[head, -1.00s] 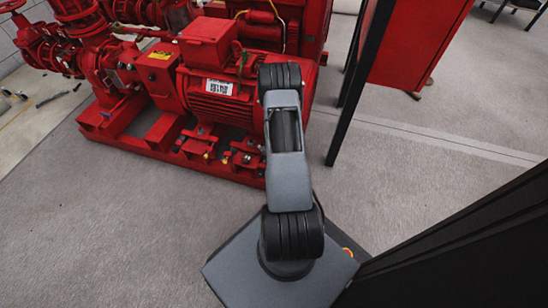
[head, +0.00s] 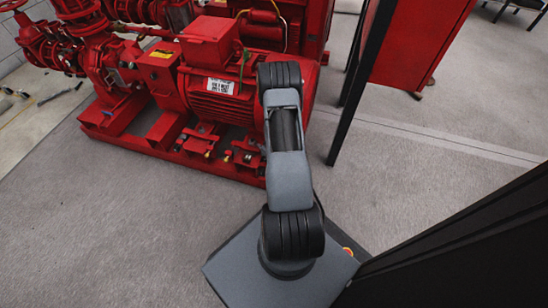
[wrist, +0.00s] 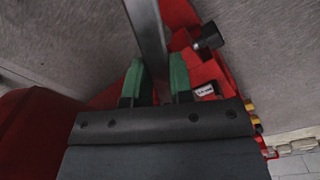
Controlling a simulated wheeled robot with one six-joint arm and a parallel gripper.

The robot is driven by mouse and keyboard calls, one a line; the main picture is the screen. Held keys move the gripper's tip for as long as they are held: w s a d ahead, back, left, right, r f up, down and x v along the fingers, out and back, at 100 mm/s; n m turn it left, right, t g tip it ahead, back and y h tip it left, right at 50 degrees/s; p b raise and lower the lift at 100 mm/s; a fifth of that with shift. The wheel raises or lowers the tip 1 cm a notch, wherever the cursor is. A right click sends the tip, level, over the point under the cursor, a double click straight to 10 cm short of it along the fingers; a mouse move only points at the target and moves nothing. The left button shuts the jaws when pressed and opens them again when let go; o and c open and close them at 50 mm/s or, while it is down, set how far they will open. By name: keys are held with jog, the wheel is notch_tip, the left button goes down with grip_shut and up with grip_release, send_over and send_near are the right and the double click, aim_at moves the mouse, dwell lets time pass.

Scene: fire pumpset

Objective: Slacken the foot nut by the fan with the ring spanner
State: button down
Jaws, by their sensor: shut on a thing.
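My gripper (wrist: 157,78), with green finger pads, is shut on a flat grey metal bar, the ring spanner (wrist: 147,25), in the wrist view. The spanner runs up out of the top of the picture, so its far ring end is hidden. A dark round-headed part (wrist: 208,40) stands on red metal just right of the spanner; I cannot tell whether it is the foot nut. In the head view the red motor (head: 222,97) stands on its red base. My arm hides its right end, the gripper and the spanner. Small brass-coloured fittings (head: 208,154) show by the motor's feet.
Red pump pipework (head: 100,55) stands at the left. A black post (head: 360,85) and a red cabinet (head: 415,45) stand to the right. Grey floor (head: 130,220) is clear in front of the base. A dark panel (head: 470,250) fills the lower right.

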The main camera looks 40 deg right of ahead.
jog(key=shift+r, duration=0.15)
jog(key=shift+r+p, duration=1.9)
jog(key=shift+r, duration=0.55)
jog(key=w+a+r+m+p, duration=0.2)
jog(key=w+a+m, duration=0.5)
jog(key=a+m, duration=0.4)
jog(key=shift+a+r, duration=0.3)
jog(key=shift+a, duration=0.2)
jog(key=shift+m, duration=0.3)
